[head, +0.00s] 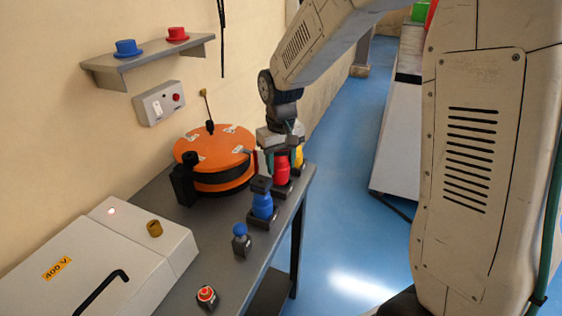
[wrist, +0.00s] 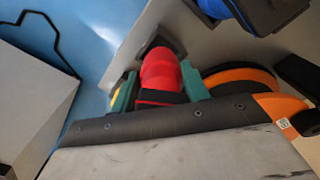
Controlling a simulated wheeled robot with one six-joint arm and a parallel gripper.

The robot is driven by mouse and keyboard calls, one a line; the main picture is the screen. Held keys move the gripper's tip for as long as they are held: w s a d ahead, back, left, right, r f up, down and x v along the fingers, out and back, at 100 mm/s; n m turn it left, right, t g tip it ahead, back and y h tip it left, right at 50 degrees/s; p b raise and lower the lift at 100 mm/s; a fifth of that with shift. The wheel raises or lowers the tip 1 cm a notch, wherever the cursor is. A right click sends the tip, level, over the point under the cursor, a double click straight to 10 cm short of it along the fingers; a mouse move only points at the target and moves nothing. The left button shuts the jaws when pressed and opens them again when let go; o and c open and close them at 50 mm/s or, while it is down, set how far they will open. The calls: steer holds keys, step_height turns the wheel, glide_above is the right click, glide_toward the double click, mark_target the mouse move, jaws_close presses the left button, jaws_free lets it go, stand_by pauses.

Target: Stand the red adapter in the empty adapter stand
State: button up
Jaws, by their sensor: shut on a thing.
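The red adapter (head: 281,170) stands upright at the far end of the row on the grey bench, between the yellow and blue adapters. My gripper (head: 278,155) is shut on it from above. In the wrist view the red adapter (wrist: 160,75) is between the green fingers of my gripper (wrist: 159,90). A dark square stand (head: 283,189) is under its lower end, and this stand shows in the wrist view (wrist: 153,45). I cannot tell whether the adapter is fully seated in it or just above it.
A blue adapter (head: 262,206) stands in its own holder in front, and a yellow one (head: 299,158) behind. Small blue-topped (head: 241,241) and red-topped (head: 206,296) pieces are nearer. The orange round machine (head: 215,150) is close on the left. The bench edge is close on the right.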

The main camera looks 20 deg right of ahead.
mark_target(281, 171)
steer(key=shift+f, duration=1.55)
steer(key=o, duration=1.3)
steer(key=shift+c, duration=0.2)
steer(key=shift+a+r, duration=0.1)
steer(key=shift+r, duration=3.8)
steer(key=shift+s, duration=0.15)
steer(key=s+d+r, duration=0.1)
steer(key=s+r, duration=0.2)
steer(key=s, duration=0.6)
steer(key=s+d+r+m, duration=0.1)
steer(key=s+r, duration=0.1)
steer(key=s, duration=0.7)
steer(key=s+d+r+t, duration=0.1)
steer(key=s+r, duration=0.2)
steer(key=s, duration=0.7)
steer(key=shift+d+r, duration=0.15)
steer(key=shift+r, duration=0.15)
